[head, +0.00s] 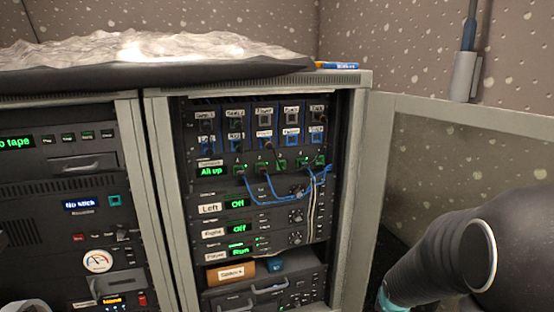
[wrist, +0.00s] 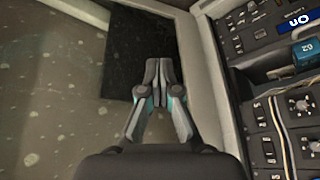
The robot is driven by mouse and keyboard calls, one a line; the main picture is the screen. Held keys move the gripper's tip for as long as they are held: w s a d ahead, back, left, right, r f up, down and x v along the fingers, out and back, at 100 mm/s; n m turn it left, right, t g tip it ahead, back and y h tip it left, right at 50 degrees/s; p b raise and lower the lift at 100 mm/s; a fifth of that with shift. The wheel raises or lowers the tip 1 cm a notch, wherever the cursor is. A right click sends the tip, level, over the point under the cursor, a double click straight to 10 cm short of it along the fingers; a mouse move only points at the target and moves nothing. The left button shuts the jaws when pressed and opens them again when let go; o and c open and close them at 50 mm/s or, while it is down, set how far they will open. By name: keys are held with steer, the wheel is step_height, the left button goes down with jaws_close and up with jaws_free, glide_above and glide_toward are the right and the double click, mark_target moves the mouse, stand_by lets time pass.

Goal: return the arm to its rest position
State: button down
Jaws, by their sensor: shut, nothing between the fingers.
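My gripper (wrist: 158,84) shows in the wrist view with its two grey fingers together and nothing between them. It is in free space beside the rack cabinet frame (wrist: 213,90), over a dark patch and a speckled surface. In the head view my dark arm stands at the lower right, in front of the open cabinet door, and the gripper's fingers are not visible there.
The equipment rack (head: 355,180) holds panels with blue cables (head: 285,202) and lit displays. Its door (head: 460,115) stands open to the right. A second rack (head: 70,200) is at left. A crumpled silvery sheet (head: 150,45) lies on top.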

steer(key=s+a+r+n+p, duration=0.1)
steer(key=s+a+r+p, duration=0.1)
steer(key=s+a+r, duration=0.2)
steer(key=s+a+r+n+y+p, duration=0.1)
steer(key=s+a+r, duration=0.3)
steer(key=s+r, duration=0.6)
steer(key=s+a+r+n+p, duration=0.3)
steer(key=s+r, duration=0.4)
steer(key=r, duration=0.3)
steer(key=shift+s+a+r+y, duration=0.3)
steer(key=shift+a+y, duration=0.1)
steer(key=shift+a, duration=0.2)
steer(key=c, duration=1.9)
jaws_free()
